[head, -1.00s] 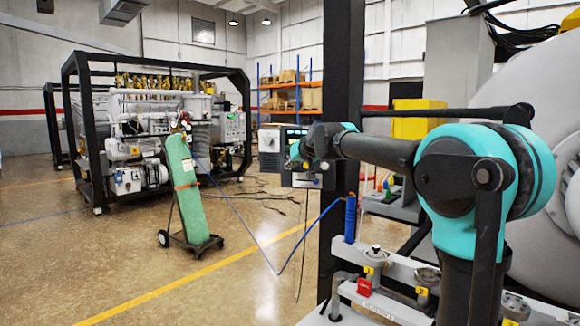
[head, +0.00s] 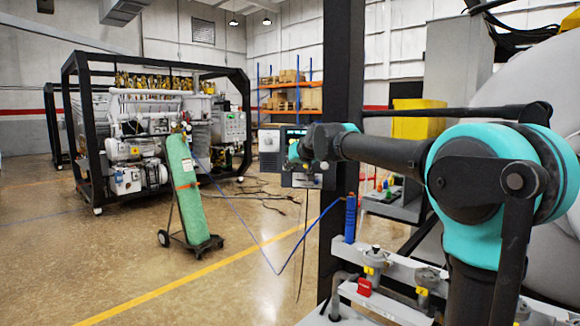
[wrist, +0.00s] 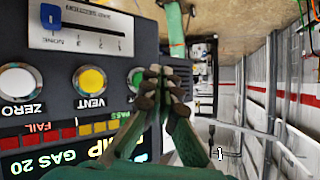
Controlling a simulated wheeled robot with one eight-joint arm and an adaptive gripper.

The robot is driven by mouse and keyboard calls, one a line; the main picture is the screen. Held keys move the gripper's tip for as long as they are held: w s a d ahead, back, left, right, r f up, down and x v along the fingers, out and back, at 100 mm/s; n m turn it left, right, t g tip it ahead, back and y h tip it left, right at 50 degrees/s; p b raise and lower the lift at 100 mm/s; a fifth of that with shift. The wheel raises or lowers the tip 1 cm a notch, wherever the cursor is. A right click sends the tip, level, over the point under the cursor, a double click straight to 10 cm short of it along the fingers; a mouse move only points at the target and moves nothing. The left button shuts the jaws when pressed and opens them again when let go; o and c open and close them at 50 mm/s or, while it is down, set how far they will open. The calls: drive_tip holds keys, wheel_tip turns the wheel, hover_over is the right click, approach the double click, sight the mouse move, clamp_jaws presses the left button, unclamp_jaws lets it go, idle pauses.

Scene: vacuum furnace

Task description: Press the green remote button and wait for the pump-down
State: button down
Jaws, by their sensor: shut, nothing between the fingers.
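In the head view the remote (head: 293,178) hangs by the black post, partly behind my wrist.
A black post (head: 342,90) stands right beside my forearm. A valve manifold (head: 385,290) with a red handle (head: 364,287) lies below the arm. A green gas cylinder (head: 183,178) on a cart and a framed pump rig (head: 150,130) stand farther left.

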drive_tip(key=s, duration=0.4)
drive_tip(key=shift+s+a, duration=0.1)
drive_tip(key=shift+a, duration=0.2)
drive_tip(key=shift+d+f, duration=0.1)
drive_tip(key=s+d+f+g+h, duration=0.1)
drive_tip(key=s+d+f, duration=0.45)
drive_tip(key=f, duration=0.25)
drive_tip(key=s+d+f+m+g+h, duration=0.1)
drive_tip(key=s+d+f, duration=0.3)
drive_tip(key=d+f, duration=0.3)
drive_tip(key=s+d+f+g+h, duration=0.15)
drive_tip(key=s+d+f, duration=0.3)
drive_tip(key=f, duration=0.45)
drive_tip(key=s+d+f+m+g+h, duration=0.1)
drive_tip(key=s+d+f, duration=0.4)
drive_tip(key=s+f, duration=0.4)
drive_tip(key=s+d+f+m+g+h, duration=0.1)
drive_tip(key=s+d+f+g, duration=0.1)
drive_tip(key=s+d+f, duration=0.4)
drive_tip(key=s+f, duration=0.3)
drive_tip(key=s, duration=0.4)
drive_tip(key=shift+d+f+h, duration=0.3)
drive_tip(key=shift+h, duration=0.05)
